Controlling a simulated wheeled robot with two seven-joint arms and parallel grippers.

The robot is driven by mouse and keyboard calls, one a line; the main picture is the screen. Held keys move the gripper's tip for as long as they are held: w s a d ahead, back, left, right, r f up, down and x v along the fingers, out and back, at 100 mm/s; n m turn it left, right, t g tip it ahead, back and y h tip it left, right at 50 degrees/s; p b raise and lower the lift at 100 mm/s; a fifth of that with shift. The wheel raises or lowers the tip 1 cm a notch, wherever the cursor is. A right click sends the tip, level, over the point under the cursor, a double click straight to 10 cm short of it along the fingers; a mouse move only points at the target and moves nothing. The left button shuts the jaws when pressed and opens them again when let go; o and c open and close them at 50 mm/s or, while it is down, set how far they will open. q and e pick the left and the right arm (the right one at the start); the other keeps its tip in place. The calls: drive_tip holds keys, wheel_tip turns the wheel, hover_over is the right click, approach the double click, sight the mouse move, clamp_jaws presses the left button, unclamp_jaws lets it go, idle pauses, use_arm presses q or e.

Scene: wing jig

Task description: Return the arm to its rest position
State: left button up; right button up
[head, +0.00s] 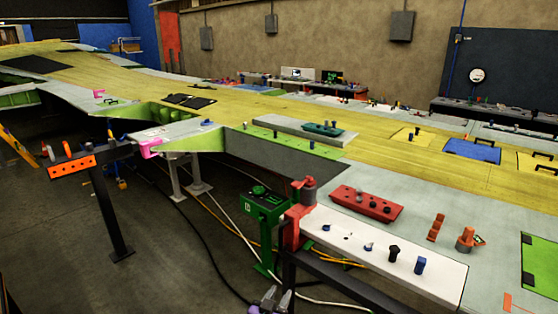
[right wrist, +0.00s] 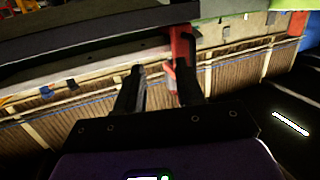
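My right gripper (head: 275,298) shows at the bottom edge of the head view, low beside the dark frame of the white bench. In the right wrist view its two dark fingers (right wrist: 158,90) stand apart, with nothing held between them. A red bracket (right wrist: 182,45) appears behind the right finger there; I cannot tell whether they touch. My left gripper is not in view in either picture.
A white bench top (head: 385,258) with several pegs and a red vise (head: 300,210) is close to the right gripper. A green box on a stand (head: 262,210) is just behind. The long wing (head: 440,170) fills the back. Cables cross the open floor at left.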

drive_tip(key=s+d+f+n+g+y, duration=0.1)
drive_tip(key=s+d+f+g+y, duration=0.25)
drive_tip(key=f, duration=0.65)
drive_tip(key=s+d+f+n+g+y, duration=0.1)
drive_tip(key=s+d+f+g+y, duration=0.3)
drive_tip(key=f, duration=0.6)
drive_tip(key=s+d+f+g+y, duration=0.1)
drive_tip(key=s+f+g, duration=0.2)
drive_tip(key=s, duration=0.9)
drive_tip(key=s+d+f+g+y, duration=0.1)
drive_tip(key=s+f+g, duration=0.3)
drive_tip(key=s, duration=0.8)
drive_tip(key=shift+f+y, duration=0.45)
drive_tip(key=shift+f, duration=0.15)
drive_tip(key=shift+w+d, duration=0.1)
